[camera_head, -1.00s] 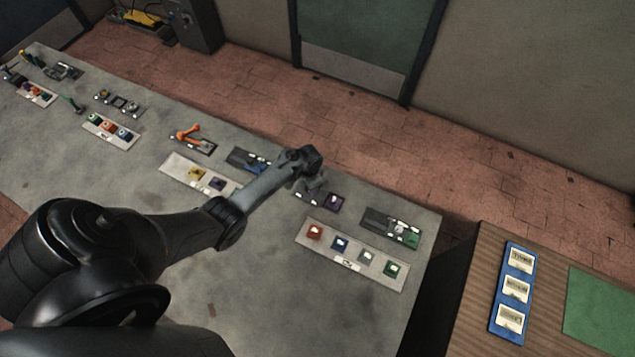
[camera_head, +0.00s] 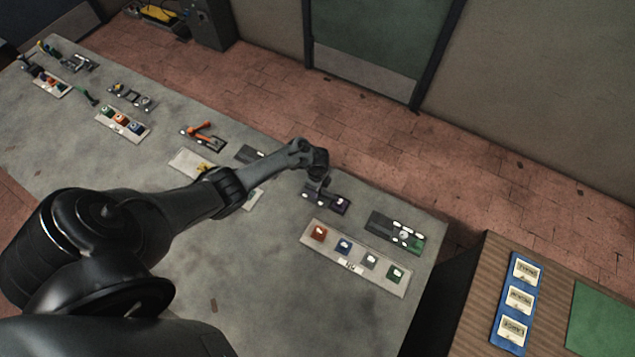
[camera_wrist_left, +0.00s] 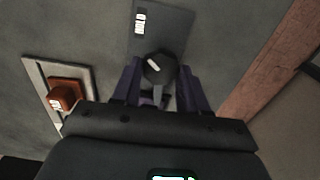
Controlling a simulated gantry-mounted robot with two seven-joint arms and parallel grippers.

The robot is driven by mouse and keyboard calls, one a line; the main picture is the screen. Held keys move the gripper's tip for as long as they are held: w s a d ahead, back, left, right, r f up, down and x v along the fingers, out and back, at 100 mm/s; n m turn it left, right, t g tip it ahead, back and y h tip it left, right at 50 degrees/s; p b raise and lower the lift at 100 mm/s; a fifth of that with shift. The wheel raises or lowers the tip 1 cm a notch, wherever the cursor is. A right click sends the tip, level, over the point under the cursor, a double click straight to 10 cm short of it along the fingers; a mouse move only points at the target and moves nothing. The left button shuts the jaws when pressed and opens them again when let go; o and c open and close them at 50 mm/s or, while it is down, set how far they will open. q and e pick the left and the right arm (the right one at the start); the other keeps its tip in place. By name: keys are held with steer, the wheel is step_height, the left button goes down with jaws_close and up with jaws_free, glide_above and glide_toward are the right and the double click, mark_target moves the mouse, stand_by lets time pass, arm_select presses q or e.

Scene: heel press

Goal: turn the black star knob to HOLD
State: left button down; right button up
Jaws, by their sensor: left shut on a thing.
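The black star knob (camera_wrist_left: 160,70) shows in the left wrist view, round and dark with a white mark on top. It sits at the near end of a grey plate (camera_wrist_left: 176,20) that bears a white label reading HOLD (camera_wrist_left: 140,23). My left gripper (camera_wrist_left: 159,87) has its two dark purple fingers on either side of the knob, shut on it. In the head view my left gripper (camera_head: 322,186) points down at a small dark plate (camera_head: 333,206) near the table's far edge, and hides the knob. My right gripper is not in view.
A pale strip with several coloured blocks (camera_head: 355,268) lies just in front. A grey-green panel (camera_head: 396,232) is to the right. An orange-handled device (camera_head: 203,133) stands to the left. In the wrist view an orange-brown block (camera_wrist_left: 63,97) lies left of the gripper.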

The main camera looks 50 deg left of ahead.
arm_select(q)
steer(key=shift+m, duration=0.8)
steer(key=c, duration=0.6)
jaws_free()
steer(key=shift+r, duration=0.55)
step_height(320, 180, up, 10)
steer(key=p, duration=0.3)
steer(key=shift+f, duration=0.15)
